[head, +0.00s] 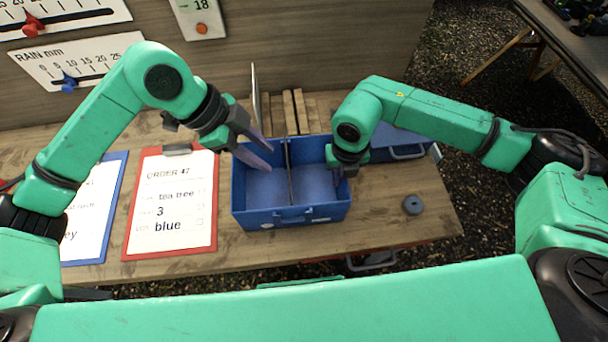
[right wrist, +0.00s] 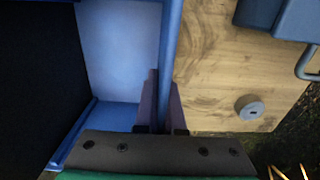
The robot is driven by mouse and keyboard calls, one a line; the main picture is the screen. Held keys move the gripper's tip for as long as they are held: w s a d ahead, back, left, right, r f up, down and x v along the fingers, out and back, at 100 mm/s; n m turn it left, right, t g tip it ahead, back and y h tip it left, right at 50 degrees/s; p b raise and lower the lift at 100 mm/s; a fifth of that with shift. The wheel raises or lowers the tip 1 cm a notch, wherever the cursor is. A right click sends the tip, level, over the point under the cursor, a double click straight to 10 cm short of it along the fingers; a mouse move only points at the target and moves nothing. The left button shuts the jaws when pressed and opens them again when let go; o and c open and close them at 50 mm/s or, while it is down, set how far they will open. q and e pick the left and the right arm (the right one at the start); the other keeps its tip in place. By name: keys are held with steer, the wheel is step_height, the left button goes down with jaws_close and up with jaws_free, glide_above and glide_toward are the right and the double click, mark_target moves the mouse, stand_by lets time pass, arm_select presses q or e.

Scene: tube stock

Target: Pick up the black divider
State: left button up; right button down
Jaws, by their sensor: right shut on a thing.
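The black divider (head: 290,172) stands upright across the middle of a blue box (head: 291,217), splitting it into two compartments. In the right wrist view a large dark panel (right wrist: 40,80) at the left appears to be this divider. My left gripper (head: 269,160) is open and empty above the box's left compartment, left of the divider and apart from it. My right gripper (head: 343,171) is at the box's right wall. In the right wrist view its fingers (right wrist: 160,103) straddle this wall (right wrist: 171,50) and are shut on it. The head view mostly hides these fingertips.
A red clipboard (head: 128,240) with an order sheet and a blue clipboard (head: 103,246) lie at the left. Another blue container (head: 400,142) and wooden slats (head: 296,112) stand behind the box.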

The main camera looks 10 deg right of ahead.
arm_select(q)
steer(key=d+m+y, duration=0.1)
steer(key=m, duration=0.2)
steer(key=d+r+m+y, duration=0.1)
steer(key=d+m, duration=0.1)
steer(key=m, duration=0.2)
steer(key=d+r+m+y, duration=0.1)
steer(key=m, duration=0.2)
steer(key=shift+d+r+m, duration=0.1)
steer(key=shift+d+m, duration=0.2)
steer(key=shift+m, duration=0.1)
step_height(320, 180, down, 11)
steer(key=m+y, duration=0.2)
steer(key=m, duration=0.3)
steer(key=shift+y, duration=0.3)
steer(key=shift+w, duration=0.1)
jaws_close()
